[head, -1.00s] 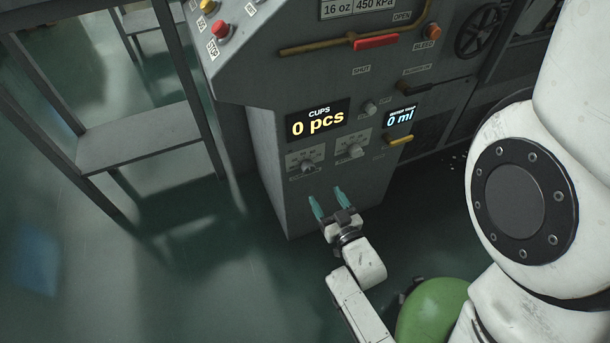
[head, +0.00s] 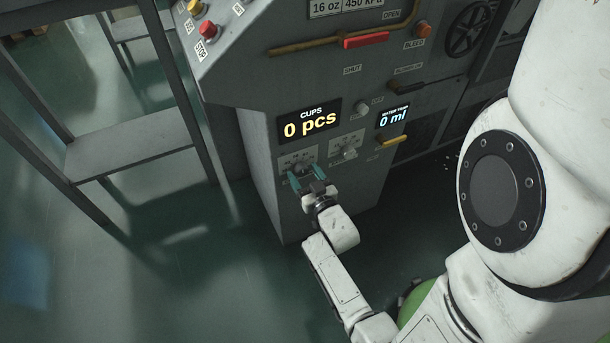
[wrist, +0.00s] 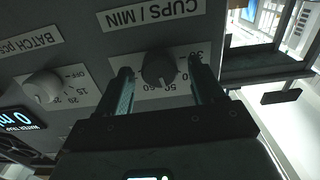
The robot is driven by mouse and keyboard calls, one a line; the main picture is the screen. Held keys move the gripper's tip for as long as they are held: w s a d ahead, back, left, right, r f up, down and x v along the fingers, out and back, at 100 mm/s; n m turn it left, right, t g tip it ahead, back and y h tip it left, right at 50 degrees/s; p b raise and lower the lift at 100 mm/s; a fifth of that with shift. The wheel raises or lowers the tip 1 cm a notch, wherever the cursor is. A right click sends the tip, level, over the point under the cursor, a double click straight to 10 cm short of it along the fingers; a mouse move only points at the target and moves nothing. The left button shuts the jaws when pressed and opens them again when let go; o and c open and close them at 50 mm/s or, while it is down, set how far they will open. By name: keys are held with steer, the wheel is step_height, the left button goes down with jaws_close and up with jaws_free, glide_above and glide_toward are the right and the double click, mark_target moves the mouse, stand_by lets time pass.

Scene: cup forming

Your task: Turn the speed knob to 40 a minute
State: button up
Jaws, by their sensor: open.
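The speed knob is the dark round knob (wrist: 160,66) on the white dial plate labelled CUPS / MIN in the wrist view. Its scale shows 50 and 60 below the knob and part of a 30 at the right; I cannot make out its exact setting. In the head view its dial (head: 298,158) sits below the cups display, partly covered by my fingers. My gripper (head: 307,175) is open with teal fingers. In the wrist view the fingers stand on either side of the knob, with visible gaps, not closed on it.
The batch knob (wrist: 42,86) is beside it on its own dial, also in the head view (head: 349,153). The cups display (head: 310,122) reads 0 pcs; the water display (head: 393,117) reads 0 ml. A yellow handle (head: 392,141) juts out to the right. A metal stand (head: 130,150) is at left.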

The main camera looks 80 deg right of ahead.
steer(key=shift+c, duration=0.5)
steer(key=c, duration=1)
steer(key=shift+o, duration=0.2)
steer(key=shift+n, duration=0.3)
steer(key=shift+f+n+b, duration=0.15)
steer(key=shift+n+b, duration=0.9)
steer(key=shift+n, duration=0.15)
steer(key=shift+n+b, duration=1.05)
steer(key=shift+n, duration=0.95)
